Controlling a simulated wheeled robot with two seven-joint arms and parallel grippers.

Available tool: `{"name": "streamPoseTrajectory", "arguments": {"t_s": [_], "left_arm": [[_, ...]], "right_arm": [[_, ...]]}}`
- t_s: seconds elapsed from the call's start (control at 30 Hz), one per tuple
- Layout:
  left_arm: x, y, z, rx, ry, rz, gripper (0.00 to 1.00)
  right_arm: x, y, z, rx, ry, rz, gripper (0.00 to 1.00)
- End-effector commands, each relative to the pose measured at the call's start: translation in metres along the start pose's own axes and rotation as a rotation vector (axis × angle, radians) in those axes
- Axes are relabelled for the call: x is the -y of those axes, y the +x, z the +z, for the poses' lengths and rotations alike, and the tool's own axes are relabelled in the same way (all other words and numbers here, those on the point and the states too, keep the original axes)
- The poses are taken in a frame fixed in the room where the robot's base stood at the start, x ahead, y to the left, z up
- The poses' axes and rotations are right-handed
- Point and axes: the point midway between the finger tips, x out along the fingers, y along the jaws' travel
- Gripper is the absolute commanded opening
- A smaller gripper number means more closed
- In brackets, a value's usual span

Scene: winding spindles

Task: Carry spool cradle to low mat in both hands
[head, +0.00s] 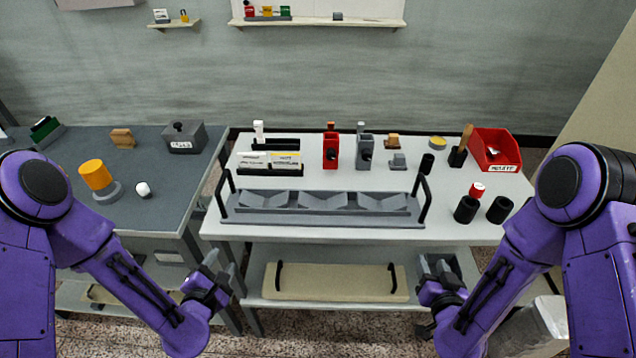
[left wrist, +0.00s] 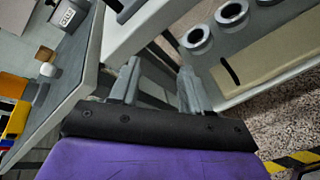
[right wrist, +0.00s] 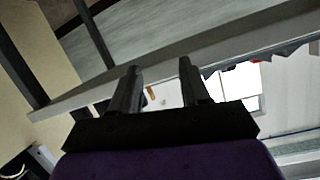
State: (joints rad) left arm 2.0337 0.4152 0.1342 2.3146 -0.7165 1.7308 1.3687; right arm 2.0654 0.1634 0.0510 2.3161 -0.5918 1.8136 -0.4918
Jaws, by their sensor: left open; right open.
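The spool cradle (head: 322,205) is a long grey tray with V-shaped rests and an upright black handle at each end. It sits on the white table near its front edge. A beige board (head: 335,283) with black marks near both ends, seemingly the low mat, lies on the lower shelf; part of it shows in the left wrist view (left wrist: 262,72). My left gripper (head: 222,268) is open and empty, below and in front of the cradle's left end. My right gripper (head: 437,264) is open and empty, below and in front of its right end. Neither touches the cradle.
The white table (head: 315,180) carries red and grey holders, black cups (head: 466,209) and a red bin (head: 496,150) behind and right of the cradle. A grey table (head: 150,160) stands left. White rings (left wrist: 232,14) show near the beige board.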

Motion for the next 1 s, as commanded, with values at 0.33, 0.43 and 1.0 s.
{"name": "streamPoseTrajectory", "arguments": {"t_s": [0.33,0.43,1.0], "left_arm": [[-0.107,0.005,0.083,0.312,-0.671,0.182,0.47],[-0.106,0.005,0.083,0.31,-0.668,0.18,0.47],[-0.124,0.074,0.099,0.309,-0.661,0.18,0.47]], "right_arm": [[0.038,0.009,-0.124,-0.308,-0.024,-0.113,0.46],[0.037,0.009,-0.122,-0.306,-0.024,-0.113,0.46],[0.044,0.077,-0.143,-0.306,-0.022,-0.11,0.46]]}}
